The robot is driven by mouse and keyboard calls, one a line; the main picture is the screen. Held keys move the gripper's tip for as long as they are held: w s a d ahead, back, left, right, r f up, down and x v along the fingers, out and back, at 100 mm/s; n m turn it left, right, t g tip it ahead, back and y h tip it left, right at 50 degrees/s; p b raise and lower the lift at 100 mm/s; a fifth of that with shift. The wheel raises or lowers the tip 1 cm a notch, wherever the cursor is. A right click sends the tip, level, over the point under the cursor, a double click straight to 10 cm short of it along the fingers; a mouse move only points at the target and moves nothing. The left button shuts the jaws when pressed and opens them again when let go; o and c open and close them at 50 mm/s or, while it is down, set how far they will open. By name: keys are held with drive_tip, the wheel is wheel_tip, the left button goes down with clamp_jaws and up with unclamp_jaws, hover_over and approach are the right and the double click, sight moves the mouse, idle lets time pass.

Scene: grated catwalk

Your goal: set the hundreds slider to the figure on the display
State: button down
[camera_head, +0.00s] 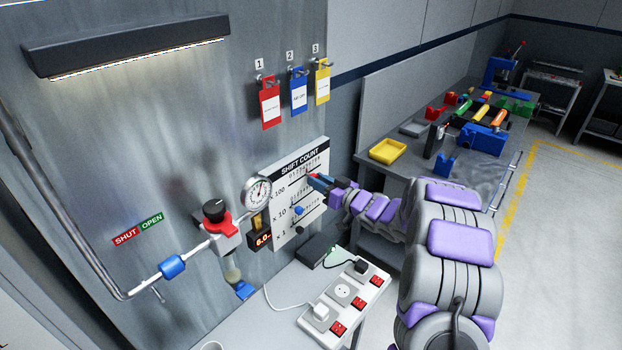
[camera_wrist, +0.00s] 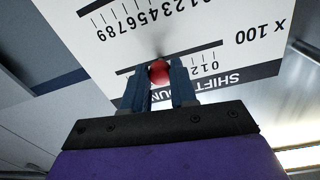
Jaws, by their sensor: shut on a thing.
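The white SHIFT COUNT board (camera_head: 283,240) is on the grey wall panel and has three slider rows marked x 100, x 10 and x 1. The red hundreds knob (camera_wrist: 160,72) sits in the x 100 slot, between the fingers of my gripper (camera_wrist: 161,85), which is shut on it. The wrist view shows the board upside down; my fingers hide part of the hundreds scale, so the knob's figure cannot be read. In the head view my gripper (camera_head: 313,179) reaches the board's top row from the right. A small display (camera_head: 262,240) with red digits, seemingly 6.0, is left of the board.
A blue knob (camera_head: 299,210) and a black knob (camera_head: 300,229) are on the lower rows. A gauge (camera_head: 257,192) and a valve with red body (camera_head: 222,226) stand left of the board. A power strip (camera_head: 345,300) lies below. A workbench (camera_head: 470,165) is behind my arm.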

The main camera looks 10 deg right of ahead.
drive_tip(key=shift+w+d+p, duration=0.5)
drive_tip(key=shift+d+p, duration=0.05)
drive_tip(key=shift+d, duration=0.25)
drive_tip(key=c, duration=0.9)
unclamp_jaws()
drive_tip(key=shift+d, duration=0.1)
drive_tip(key=v, duration=1.7)
drive_tip(key=shift+s+d+f+p, duration=0.15)
drive_tip(key=shift+d+p, duration=0.05)
drive_tip(key=shift+p, duration=0.2)
